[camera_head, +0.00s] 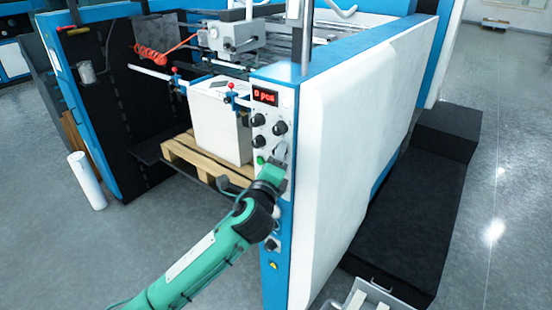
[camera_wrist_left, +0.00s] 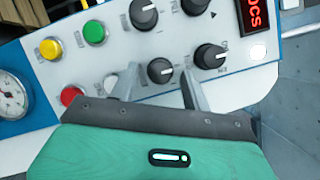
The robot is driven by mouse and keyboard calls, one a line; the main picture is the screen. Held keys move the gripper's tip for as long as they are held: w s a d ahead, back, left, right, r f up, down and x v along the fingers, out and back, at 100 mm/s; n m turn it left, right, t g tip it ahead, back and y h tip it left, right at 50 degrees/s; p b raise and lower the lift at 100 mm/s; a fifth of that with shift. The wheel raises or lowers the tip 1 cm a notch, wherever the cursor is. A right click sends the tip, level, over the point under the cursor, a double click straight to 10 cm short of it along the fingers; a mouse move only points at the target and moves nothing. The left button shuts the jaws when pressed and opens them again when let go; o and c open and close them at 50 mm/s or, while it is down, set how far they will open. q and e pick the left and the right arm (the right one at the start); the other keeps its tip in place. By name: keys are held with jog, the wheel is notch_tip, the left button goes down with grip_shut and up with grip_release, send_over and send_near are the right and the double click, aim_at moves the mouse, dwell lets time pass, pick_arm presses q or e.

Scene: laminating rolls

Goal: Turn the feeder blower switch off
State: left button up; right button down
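The control panel (camera_head: 262,115) is on the end post of the machine, with a red display, black rotary knobs and coloured buttons. My left gripper (camera_head: 279,155) is at this panel, below the upper knobs. In the left wrist view its two grey fingers (camera_wrist_left: 160,80) are apart, one on each side of a black rotary knob (camera_wrist_left: 160,70) with a white pointer mark. Gaps show between the knob and both fingers. The labels are too small to read, so I cannot tell which control is the feeder blower switch.
Other black knobs (camera_wrist_left: 210,56), a green button (camera_wrist_left: 95,33), a yellow button (camera_wrist_left: 50,48), a red button (camera_wrist_left: 71,95) and a gauge (camera_wrist_left: 12,97) surround the fingers. A white paper stack (camera_head: 220,125) stands on a wooden pallet (camera_head: 183,148) behind. Black steps (camera_head: 420,200) are at right.

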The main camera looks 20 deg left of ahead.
pick_arm(q)
jog(key=s+f+b, duration=0.1)
jog(key=s+b, duration=0.4)
jog(key=s, duration=0.8)
jog(key=shift+s+d+f, duration=0.25)
jog(key=shift+s+f, duration=0.1)
jog(key=shift+s, duration=0.05)
